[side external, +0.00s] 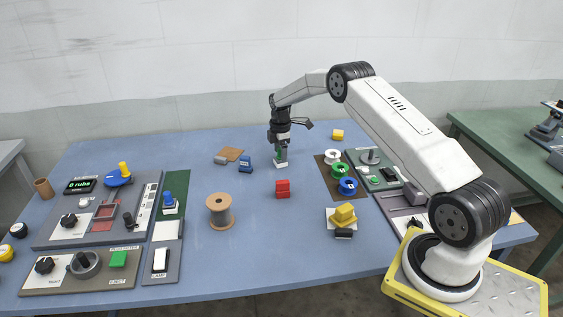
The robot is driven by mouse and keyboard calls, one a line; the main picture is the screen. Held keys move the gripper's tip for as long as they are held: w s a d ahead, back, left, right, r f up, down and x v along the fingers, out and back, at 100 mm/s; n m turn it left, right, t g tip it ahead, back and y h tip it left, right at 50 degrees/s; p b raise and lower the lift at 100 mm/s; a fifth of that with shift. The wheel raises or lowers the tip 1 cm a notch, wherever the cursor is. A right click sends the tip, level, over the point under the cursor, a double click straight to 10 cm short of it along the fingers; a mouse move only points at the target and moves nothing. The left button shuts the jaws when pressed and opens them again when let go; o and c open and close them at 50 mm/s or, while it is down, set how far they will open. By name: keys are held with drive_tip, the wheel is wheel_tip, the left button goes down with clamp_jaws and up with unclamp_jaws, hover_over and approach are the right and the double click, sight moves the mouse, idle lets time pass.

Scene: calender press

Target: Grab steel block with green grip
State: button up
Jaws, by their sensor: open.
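The steel block with the green grip (281,164) stands on the blue table, back of centre. Its pale base shows below my gripper, and a little green shows between the dark fingers. My gripper (280,151) points down right over the block, with its fingers at the height of the green grip. It is open. The fingers hide most of the grip, and I cannot tell whether they touch it.
A blue block (245,164) stands just left of my gripper, and a red block (282,189) stands in front. A wooden spool (220,211) is at front left. White, green and blue spools sit on a brown mat (331,182) to the right. Control panels (97,212) fill the left side.

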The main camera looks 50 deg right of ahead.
drive_tip(key=shift+f, duration=0.15)
idle(0.3)
clamp_jaws()
drive_tip(key=shift+r, duration=0.2)
drive_tip(key=shift+r, duration=1.55)
drive_tip(key=s+a+r, duration=0.5)
drive_tip(key=s+r, duration=0.4)
drive_tip(key=s, duration=0.4)
drive_tip(key=shift+a+r, duration=0.15)
drive_tip(key=shift+r, duration=0.1)
